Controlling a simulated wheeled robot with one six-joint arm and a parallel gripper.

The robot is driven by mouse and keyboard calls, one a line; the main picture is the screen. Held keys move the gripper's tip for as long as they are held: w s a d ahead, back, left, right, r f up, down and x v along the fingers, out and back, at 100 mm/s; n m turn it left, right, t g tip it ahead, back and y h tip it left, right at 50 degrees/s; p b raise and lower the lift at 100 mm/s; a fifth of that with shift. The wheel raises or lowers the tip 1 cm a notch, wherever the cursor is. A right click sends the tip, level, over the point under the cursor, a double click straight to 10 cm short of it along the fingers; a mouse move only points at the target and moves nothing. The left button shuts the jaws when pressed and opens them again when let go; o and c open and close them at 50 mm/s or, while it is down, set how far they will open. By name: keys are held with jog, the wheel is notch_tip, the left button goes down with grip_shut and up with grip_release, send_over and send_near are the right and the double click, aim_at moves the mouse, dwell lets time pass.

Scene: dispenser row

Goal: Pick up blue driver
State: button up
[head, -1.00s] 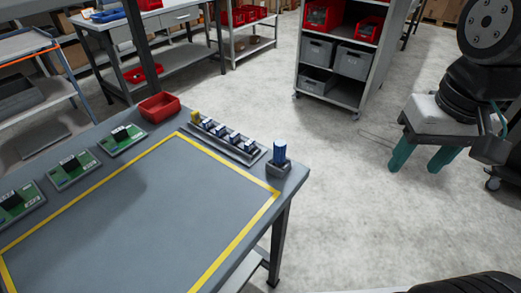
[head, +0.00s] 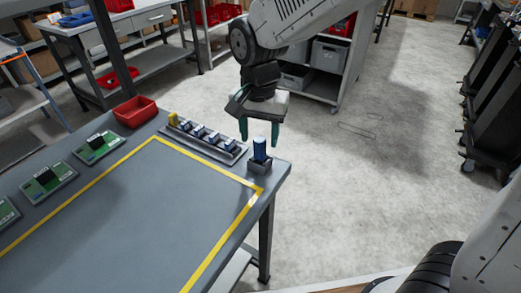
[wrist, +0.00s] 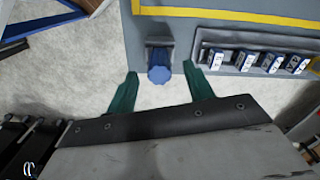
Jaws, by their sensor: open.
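The blue driver (head: 260,150) stands upright in a small grey holder (head: 259,167) at the table's far right corner. Its blue top also shows in the wrist view (wrist: 159,74), with the lower part hidden beneath it. My gripper (head: 259,133) has two green fingers. It is open and empty, above and just behind the driver in the head view. In the wrist view the fingers (wrist: 163,82) are spread, with the driver's top lying between and just beyond their tips. I see no contact between them.
A grey rack (head: 205,139) with several small blue-and-white items and a yellow one stands beside the driver. A red bin (head: 134,111) and green boards (head: 97,147) lie farther left. The yellow-taped tabletop (head: 150,210) is clear.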

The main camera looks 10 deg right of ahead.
aim_at(260, 154)
notch_tip(260, 154, down, 5)
jog(key=shift+d+r, duration=0.1)
jog(key=c, duration=1.1)
